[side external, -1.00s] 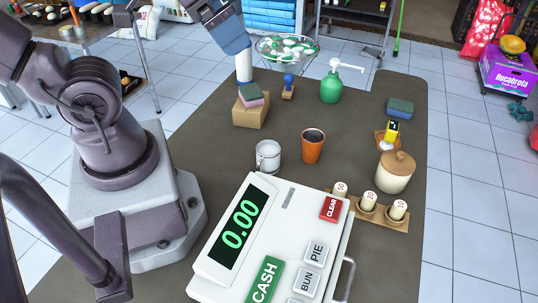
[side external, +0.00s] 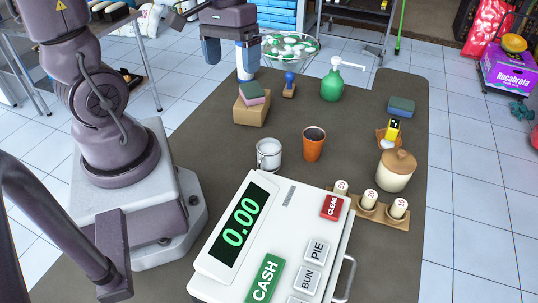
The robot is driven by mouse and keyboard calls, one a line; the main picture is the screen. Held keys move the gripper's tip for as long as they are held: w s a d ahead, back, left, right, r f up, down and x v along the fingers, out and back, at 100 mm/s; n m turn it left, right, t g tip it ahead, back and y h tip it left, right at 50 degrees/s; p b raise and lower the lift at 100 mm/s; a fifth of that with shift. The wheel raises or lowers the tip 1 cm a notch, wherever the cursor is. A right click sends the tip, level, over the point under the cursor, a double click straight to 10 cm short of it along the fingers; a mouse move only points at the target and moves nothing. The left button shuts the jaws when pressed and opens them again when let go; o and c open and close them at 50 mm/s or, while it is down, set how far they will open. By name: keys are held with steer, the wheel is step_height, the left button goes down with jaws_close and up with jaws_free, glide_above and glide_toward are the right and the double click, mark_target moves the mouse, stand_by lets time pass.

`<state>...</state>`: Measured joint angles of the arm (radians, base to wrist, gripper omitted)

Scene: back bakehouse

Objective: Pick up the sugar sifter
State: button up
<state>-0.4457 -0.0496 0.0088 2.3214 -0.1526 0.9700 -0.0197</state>
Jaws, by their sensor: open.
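A small pale metal mug-shaped can with a side handle (side external: 268,155) stands upright left of the mid-table; it looks most like the sugar sifter, though I cannot be certain. My gripper (side external: 229,58) is at the back left of the table, well behind and left of the can. Its two blue fingers are apart, with nothing seen between them. A white upright cylinder (side external: 244,77) shows just below the right finger, which hides its upper part. I cannot tell whether they touch.
A brown cup (side external: 314,145) stands close right of the can. A cardboard box (side external: 250,114) with sponges, a blue-handled stamp (side external: 289,86) and a green pump bottle (side external: 332,85) stand behind. A lidded jar (side external: 396,172) is to the right. A large cash register (side external: 285,235) fills the front.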

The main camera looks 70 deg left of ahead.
steer(key=a+f+n+g+h, duration=0.1)
steer(key=a+f+n+h, duration=0.35)
steer(key=f, duration=0.35)
steer(key=n+t+h, duration=0.3)
steer(key=n+h, duration=0.3)
steer(key=n, duration=0.2)
glide_toward(267, 144)
steer(key=s+a, duration=0.1)
steer(key=s+a+f, duration=0.1)
steer(key=s, duration=0.1)
steer(key=shift+s+a+f, duration=0.15)
steer(key=shift+s+f, duration=0.1)
steer(key=shift+n+t+h, duration=0.45)
steer(key=shift+n+t, duration=0.25)
steer(key=shift+n, duration=0.05)
steer(key=w+d, duration=0.1)
steer(key=w+d+f, duration=0.1)
steer(key=d, duration=0.1)
steer(key=w+d, duration=0.1)
steer(key=d, duration=0.1)
steer(key=shift+w+d+f, duration=0.15)
steer(key=shift+w+d, duration=0.1)
steer(key=shift+w, duration=0.15)
steer(key=shift+x, duration=3.1)
steer(key=shift+s+f, duration=0.15)
steer(key=c, duration=1.1)
